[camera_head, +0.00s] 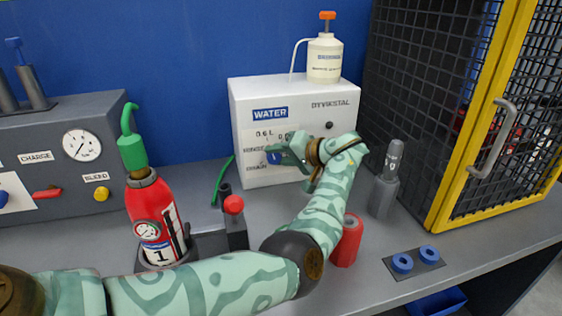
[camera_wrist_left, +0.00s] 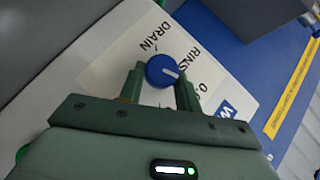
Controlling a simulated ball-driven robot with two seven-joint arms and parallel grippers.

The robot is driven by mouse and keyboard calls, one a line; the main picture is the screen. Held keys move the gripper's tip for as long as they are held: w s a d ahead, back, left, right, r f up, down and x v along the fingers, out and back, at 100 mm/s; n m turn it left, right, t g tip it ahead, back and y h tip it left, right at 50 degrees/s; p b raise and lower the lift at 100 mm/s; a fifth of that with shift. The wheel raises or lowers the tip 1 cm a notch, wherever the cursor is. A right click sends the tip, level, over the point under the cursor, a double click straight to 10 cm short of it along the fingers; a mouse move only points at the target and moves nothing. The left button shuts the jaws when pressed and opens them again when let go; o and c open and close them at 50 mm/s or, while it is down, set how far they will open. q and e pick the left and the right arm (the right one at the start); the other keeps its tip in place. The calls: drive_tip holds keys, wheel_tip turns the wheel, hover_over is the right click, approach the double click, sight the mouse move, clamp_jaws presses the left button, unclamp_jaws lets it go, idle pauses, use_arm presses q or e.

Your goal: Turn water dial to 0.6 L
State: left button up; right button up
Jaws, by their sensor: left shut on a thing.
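The water dial is a round blue knob (camera_wrist_left: 162,70) with a white pointer line, on the front of the white WATER box (camera_head: 345,115). In the left wrist view the pointer line aims right and slightly down, roughly towards the partly hidden "0.6" label; exact alignment is hard to tell. "DRAIN" and "RINSE" labels show beside the knob. My left gripper (camera_head: 278,156) has its green fingers on either side of the knob, shut on it; it also shows in the left wrist view (camera_wrist_left: 161,82). In the head view the arm and gripper cover part of the box front. My right gripper is out of view.
A red extinguisher (camera_head: 155,215) stands left on the grey bench, near a red-topped post (camera_head: 234,205). A grey holder (camera_head: 383,190) and a red object (camera_head: 348,240) stand right of my arm. A yellow-framed mesh cage (camera_head: 470,110) bounds the right. A white bottle (camera_head: 325,60) tops the box.

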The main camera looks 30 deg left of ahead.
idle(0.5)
use_arm(q)
drive_tip(key=o, duration=1)
drive_tip(key=shift+f, duration=0.1)
drive_tip(key=shift+c, duration=0.2)
drive_tip(key=v, duration=1.6)
drive_tip(key=shift+d, duration=0.2)
drive_tip(key=shift+w, duration=0.1)
